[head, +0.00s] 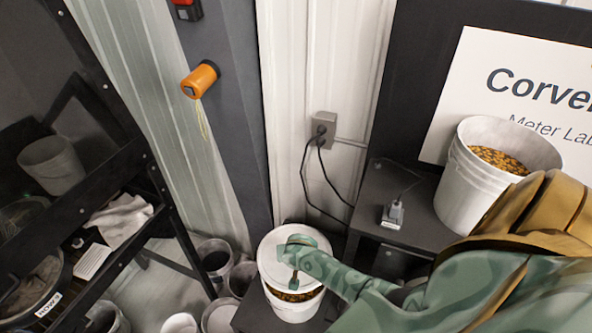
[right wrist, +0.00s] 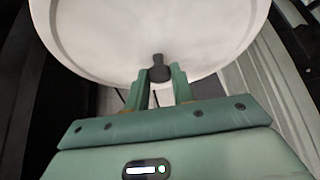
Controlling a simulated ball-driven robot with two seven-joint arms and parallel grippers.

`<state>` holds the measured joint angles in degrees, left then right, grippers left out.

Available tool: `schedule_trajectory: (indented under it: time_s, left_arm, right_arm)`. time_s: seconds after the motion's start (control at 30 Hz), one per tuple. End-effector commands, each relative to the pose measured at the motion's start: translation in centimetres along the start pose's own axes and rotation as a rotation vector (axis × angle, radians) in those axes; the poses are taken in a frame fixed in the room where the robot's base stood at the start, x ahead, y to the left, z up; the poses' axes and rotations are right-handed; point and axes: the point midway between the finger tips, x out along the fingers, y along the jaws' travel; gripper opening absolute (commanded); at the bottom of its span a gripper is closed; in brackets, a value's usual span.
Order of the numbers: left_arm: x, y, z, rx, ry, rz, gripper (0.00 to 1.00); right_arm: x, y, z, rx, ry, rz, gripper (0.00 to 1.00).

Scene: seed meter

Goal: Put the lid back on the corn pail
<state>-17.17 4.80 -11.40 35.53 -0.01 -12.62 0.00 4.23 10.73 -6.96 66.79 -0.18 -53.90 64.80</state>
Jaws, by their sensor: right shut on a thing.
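The white lid (head: 275,262) is over the corn pail (head: 293,311), a white pail standing low on a dark surface at the bottom centre of the head view. Corn shows in a gap between the lid's near edge and the pail's rim, so the lid is raised or tilted there. My right gripper (head: 293,250) comes in from the right and is shut on the lid. In the right wrist view the lid (right wrist: 150,35) fills the top, and my right gripper (right wrist: 160,80) holds a dark knob at its edge. My left gripper is not in view.
A second white pail (head: 455,190) with corn-coloured contents stands on a dark bench at right, near a small grey device (head: 393,214). Several buckets (head: 215,258) stand on the floor left of the corn pail. A dark shelf rack (head: 150,160) is at left.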

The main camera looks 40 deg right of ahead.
Motion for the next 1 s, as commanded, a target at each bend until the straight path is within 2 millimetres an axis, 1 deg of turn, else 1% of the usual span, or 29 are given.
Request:
schedule_trajectory:
  time_s: [0.1,0.27,0.63,0.8,1.0]
  left_arm:
    - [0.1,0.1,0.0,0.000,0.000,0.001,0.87]
    - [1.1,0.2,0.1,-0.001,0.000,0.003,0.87]
    - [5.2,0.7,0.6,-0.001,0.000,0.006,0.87]
    - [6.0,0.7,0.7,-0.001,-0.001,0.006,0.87]
    - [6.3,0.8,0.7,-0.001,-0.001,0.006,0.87]
  right_arm:
    - [0.2,0.2,0.5,-0.001,0.001,-0.003,0.00]
    - [1.0,0.2,1.0,0.000,0.002,-0.004,0.00]
    - [4.1,0.2,2.9,0.000,0.002,-0.004,0.00]
    - [5.2,0.1,3.6,0.000,0.002,-0.005,0.00]
    - [5.5,0.1,3.8,0.001,0.003,-0.004,0.00]
